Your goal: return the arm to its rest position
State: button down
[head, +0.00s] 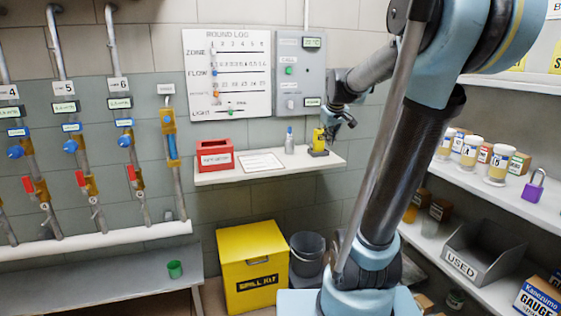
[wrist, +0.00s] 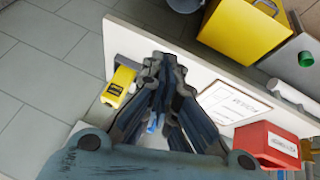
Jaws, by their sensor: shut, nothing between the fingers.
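My arm reaches up from the lower right of the head view and bends over to the left. Its blue-grey gripper (head: 343,123) hangs above the right part of a small wall shelf (head: 240,174), close to a yellow device (head: 319,143). In the wrist view the fingers of my gripper (wrist: 165,64) are together and hold nothing. The yellow device (wrist: 119,87) lies to their left there, apart from them. A small bottle (head: 289,141) stands on the shelf; in the wrist view a bit of blue shows between the finger linkages.
The shelf also bears a red box (head: 215,156) and a white sheet (head: 261,162). A yellow spill kit (head: 253,266) and dark bucket (head: 307,254) stand below. Shelving with jars (head: 498,162), a purple padlock (head: 534,186) and a USED bin (head: 480,255) is right of my arm.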

jog(key=s+f+m+g, duration=0.2)
jog(key=s+f, duration=0.8)
jog(key=s, duration=0.5)
jog(key=s+f+m+g, duration=0.2)
jog(key=s+f, duration=0.8)
jog(key=s, duration=0.5)
jog(key=shift+s+d+m, duration=0.15)
jog(key=shift+s+m, duration=0.25)
jog(key=shift+m, duration=0.1)
jog(key=shift+w+f, duration=0.1)
jog(key=shift+w+f, duration=0.15)
jog(key=shift+w, duration=0.2)
